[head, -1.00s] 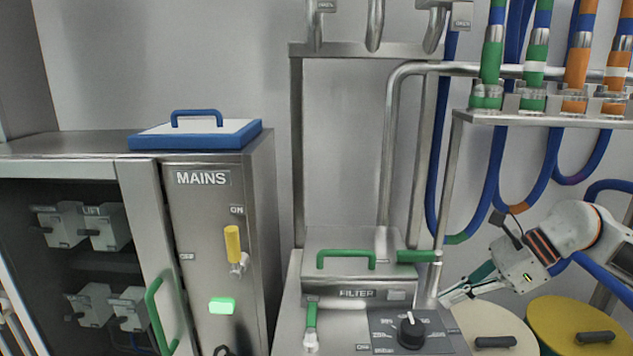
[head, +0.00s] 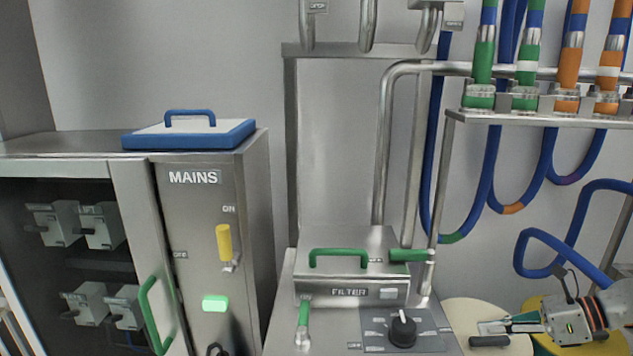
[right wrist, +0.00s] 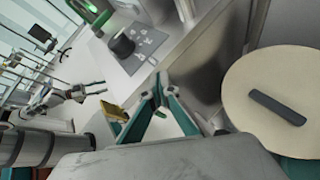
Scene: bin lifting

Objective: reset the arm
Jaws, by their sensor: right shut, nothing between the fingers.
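My right arm comes in at the lower right of the head view. My right gripper (head: 484,328) points left, over the pale round lid, with its fingers closed and empty. In the right wrist view the teal fingers of the right gripper (right wrist: 160,88) meet at their tips beside the steel side of the filter unit. My left gripper does not show in the head view.
The filter unit (head: 352,292) with its black dial (head: 402,330) stands left of the gripper. The pale lid (right wrist: 262,130) and a yellow lid (head: 543,345) lie low at the right. Blue hoses (head: 580,225) hang above. The mains cabinet (head: 200,250) is at the left.

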